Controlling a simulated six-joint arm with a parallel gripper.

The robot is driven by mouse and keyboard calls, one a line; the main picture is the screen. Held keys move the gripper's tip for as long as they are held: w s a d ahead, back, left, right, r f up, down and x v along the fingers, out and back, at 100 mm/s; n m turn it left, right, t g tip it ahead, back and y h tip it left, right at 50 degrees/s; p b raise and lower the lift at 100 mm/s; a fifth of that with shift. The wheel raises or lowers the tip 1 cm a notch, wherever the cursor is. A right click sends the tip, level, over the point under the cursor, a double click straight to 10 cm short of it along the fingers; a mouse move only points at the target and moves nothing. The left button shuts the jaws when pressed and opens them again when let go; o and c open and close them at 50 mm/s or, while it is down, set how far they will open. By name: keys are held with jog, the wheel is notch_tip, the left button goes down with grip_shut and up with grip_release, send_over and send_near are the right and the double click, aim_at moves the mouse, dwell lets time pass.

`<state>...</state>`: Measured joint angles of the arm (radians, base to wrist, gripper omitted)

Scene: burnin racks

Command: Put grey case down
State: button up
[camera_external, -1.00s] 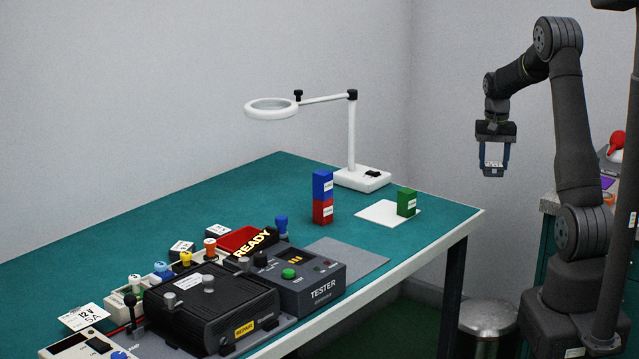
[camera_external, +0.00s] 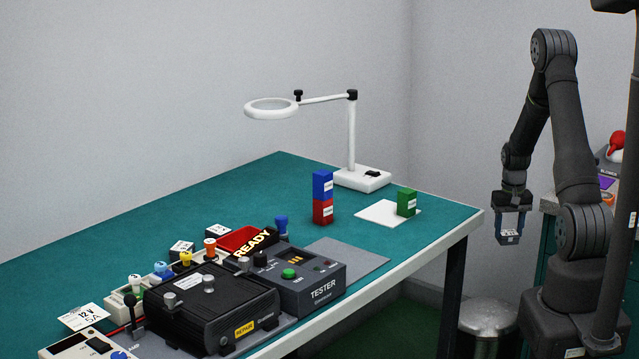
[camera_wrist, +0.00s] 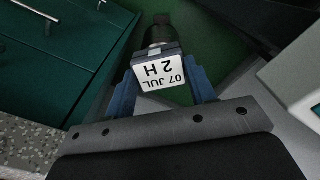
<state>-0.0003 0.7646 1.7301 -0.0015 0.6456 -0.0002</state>
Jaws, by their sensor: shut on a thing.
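My gripper (camera_external: 511,234) is at the right, beyond the table's right corner and lower than the tabletop. It is shut on the grey case (camera_external: 509,238), which shows as a small piece between the blue fingers. In the wrist view the grey case (camera_wrist: 160,72) sits between the fingers, with a white label reading "07 JUL 2 H" upside down. The case is held in the air, apart from any surface. A green block (camera_external: 406,202) stands on a white square (camera_external: 377,213) near the table's right corner. A blue block (camera_external: 322,184) rests on a red block (camera_external: 323,212).
The green table (camera_external: 150,215) holds a tester (camera_external: 318,285), a black repair unit (camera_external: 205,310), a grey mat (camera_external: 350,258) and a magnifier lamp (camera_external: 362,178). A metal bin (camera_external: 488,318) stands below. Green drawers (camera_wrist: 60,45) and a speckled top (camera_wrist: 30,145) show in the wrist view.

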dwell(0.6)
notch_tip(320, 180, up, 27)
jog(key=s+a+n, duration=0.2)
jog(key=a, duration=1)
jog(key=s+a+n, duration=0.3)
jog(key=a, duration=0.8)
jog(key=n, duration=0.4)
send_over(359, 263)
jog(key=w+a, duration=0.2)
jog(key=a, duration=0.3)
jog(key=f, duration=1.1)
jog(key=shift+s+f, duration=0.2)
jog(key=shift+f, duration=0.1)
jog(key=shift+s+a+f, duration=0.15)
jog(key=shift+a+f, duration=0.1)
jog(key=shift+f, duration=1.9)
jog(key=shift+f, duration=0.1)
